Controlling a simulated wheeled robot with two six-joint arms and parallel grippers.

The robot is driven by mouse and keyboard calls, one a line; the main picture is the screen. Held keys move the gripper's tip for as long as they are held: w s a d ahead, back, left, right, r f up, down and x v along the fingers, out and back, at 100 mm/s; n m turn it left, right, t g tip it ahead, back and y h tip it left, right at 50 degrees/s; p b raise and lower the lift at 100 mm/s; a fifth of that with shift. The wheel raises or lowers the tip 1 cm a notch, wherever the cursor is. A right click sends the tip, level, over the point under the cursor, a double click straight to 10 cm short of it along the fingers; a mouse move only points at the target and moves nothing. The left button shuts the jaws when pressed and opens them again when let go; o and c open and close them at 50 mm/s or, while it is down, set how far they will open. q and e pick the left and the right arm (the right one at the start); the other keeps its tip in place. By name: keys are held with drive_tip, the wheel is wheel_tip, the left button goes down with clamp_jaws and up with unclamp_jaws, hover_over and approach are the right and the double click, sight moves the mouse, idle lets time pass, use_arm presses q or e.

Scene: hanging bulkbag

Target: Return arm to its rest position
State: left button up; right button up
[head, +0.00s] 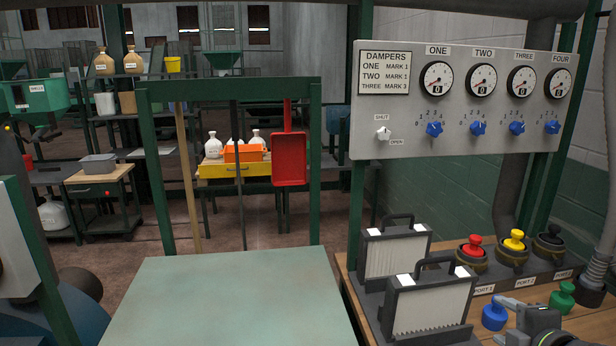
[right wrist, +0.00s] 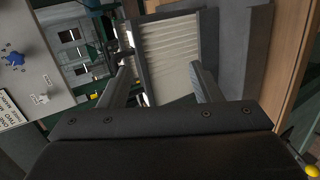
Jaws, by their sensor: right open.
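My right gripper (head: 500,322) is at the lower right of the head view, over the wooden bench beside the blue capped plug. Its two fingers are apart, with nothing held between them. In the right wrist view the open fingers (right wrist: 161,66) frame a pleated white filter panel (right wrist: 172,58), which looks to lie beyond the fingertips. My left gripper is not in the head view.
Two handled filter cartridges (head: 432,305) stand on the wooden bench (head: 352,290). Red (head: 472,246), yellow (head: 514,240) and black plugs sit in ports behind. Blue (head: 493,315) and green (head: 562,298) plugs stand near the gripper. The damper panel (head: 455,100) is above. The pale green table (head: 225,300) is bare.

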drive_tip(key=s+a+f+m+g+h, duration=0.1)
drive_tip(key=s+a+f+m+g, duration=0.3)
drive_tip(key=s+f+m, duration=0.8)
drive_tip(key=s+a+f+m+g+h, duration=0.15)
drive_tip(key=s+f+m+g, duration=0.45)
drive_tip(key=s+f, duration=1.1)
drive_tip(key=f, duration=1.9)
drive_tip(key=s+f+g+y, duration=0.1)
drive_tip(key=s+f, duration=1.3)
drive_tip(key=s, duration=0.1)
drive_tip(key=shift+a+f+g, duration=0.3)
drive_tip(key=shift+f+g, duration=0.05)
drive_tip(key=shift+g, duration=0.05)
